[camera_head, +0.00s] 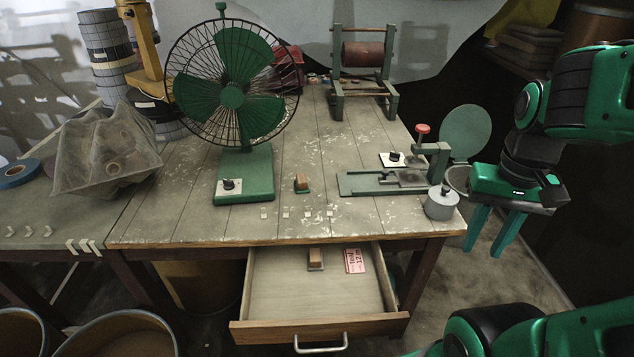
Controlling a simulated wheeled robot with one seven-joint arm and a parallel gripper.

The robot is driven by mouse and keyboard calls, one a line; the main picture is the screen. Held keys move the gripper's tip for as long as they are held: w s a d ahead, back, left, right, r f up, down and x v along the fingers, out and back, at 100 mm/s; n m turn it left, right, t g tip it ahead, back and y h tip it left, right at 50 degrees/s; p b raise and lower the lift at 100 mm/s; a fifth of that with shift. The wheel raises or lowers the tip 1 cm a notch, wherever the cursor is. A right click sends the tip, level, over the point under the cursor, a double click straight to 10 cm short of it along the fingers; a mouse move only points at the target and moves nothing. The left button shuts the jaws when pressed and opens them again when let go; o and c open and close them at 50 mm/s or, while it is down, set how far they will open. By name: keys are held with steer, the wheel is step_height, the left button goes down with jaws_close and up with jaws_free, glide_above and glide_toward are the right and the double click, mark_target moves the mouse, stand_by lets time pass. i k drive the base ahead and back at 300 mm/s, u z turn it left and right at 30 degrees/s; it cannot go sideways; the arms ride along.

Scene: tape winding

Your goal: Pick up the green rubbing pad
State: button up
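A small pad with a brown wooden block on a green base, which looks like the green rubbing pad (302,185), sits on the wooden table just right of the fan's base. A similar pad with a brown block on a greyish base (316,258) lies inside the open drawer. My gripper (494,236) hangs past the table's right edge, fingers pointing down. Its two teal fingers are apart with nothing between them. It is well to the right of both pads.
A green fan (232,97) stands left of the pad. A green press with a red knob (422,130) and a lidded grey pot (441,203) stand at the table's right edge. The drawer (330,325) sticks out in front, holding a red-and-white card (355,261). A roller stand (363,55) is at the back.

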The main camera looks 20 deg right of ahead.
mark_target(301, 184)
steer(key=z, duration=1.85)
steer(key=k, duration=1.2)
steer(key=u, duration=1.45)
steer(key=i, duration=1)
